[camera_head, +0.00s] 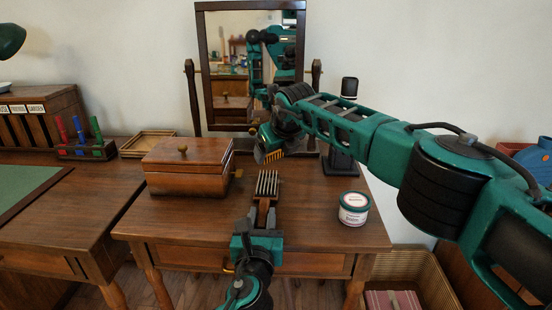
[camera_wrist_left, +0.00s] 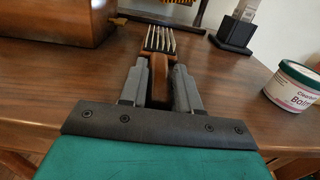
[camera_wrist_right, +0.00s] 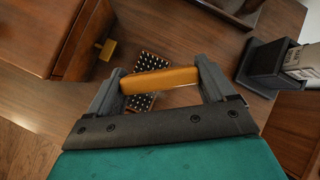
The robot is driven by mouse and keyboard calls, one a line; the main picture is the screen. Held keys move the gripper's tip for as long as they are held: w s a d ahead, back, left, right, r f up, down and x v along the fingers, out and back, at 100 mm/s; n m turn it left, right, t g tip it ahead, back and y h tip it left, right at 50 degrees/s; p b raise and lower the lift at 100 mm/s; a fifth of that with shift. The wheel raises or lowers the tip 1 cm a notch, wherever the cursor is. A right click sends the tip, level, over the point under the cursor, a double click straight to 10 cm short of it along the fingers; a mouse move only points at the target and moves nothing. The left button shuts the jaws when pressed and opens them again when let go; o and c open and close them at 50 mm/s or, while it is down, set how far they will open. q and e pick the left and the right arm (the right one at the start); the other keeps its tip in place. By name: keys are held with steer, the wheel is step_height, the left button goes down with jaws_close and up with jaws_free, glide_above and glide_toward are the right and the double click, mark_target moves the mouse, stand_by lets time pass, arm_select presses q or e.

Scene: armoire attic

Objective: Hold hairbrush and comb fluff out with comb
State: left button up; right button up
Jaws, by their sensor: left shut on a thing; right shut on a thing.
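My left gripper (camera_head: 262,217) is shut on the brown wooden handle of the hairbrush (camera_head: 267,184). The hairbrush points away from me over the dressing table, bristles up; it also shows in the left wrist view (camera_wrist_left: 160,40). My right gripper (camera_head: 266,150) is shut on an orange-yellow comb (camera_wrist_right: 160,79). The comb also shows in the head view (camera_head: 273,157), beyond and above the brush head. In the right wrist view the dark, pale-pinned brush pad (camera_wrist_right: 150,62) lies beneath the comb, which crosses in front of it. I cannot make out any fluff.
A wooden box (camera_head: 187,168) stands left of the brush on the dressing table (camera_head: 330,232). A tub labelled as balm (camera_head: 353,209) stands to the right, near a dark stand (camera_head: 341,163). A tilting mirror (camera_head: 226,105) rises behind. A wicker basket (camera_head: 408,265) is below right.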

steer(key=shift+r, duration=1.25)
steer(key=d+r, duration=0.3)
steer(key=d, duration=0.6)
steer(key=a+f, duration=0.1)
steer(key=a, duration=0.2)
steer(key=a+f, duration=0.1)
steer(key=a, duration=0.2)
steer(key=a+f, duration=0.2)
steer(key=a, duration=0.1)
steer(key=shift+f, duration=2.35)
steer(key=shift+f, duration=0.65)
steer(key=shift+s, duration=0.1)
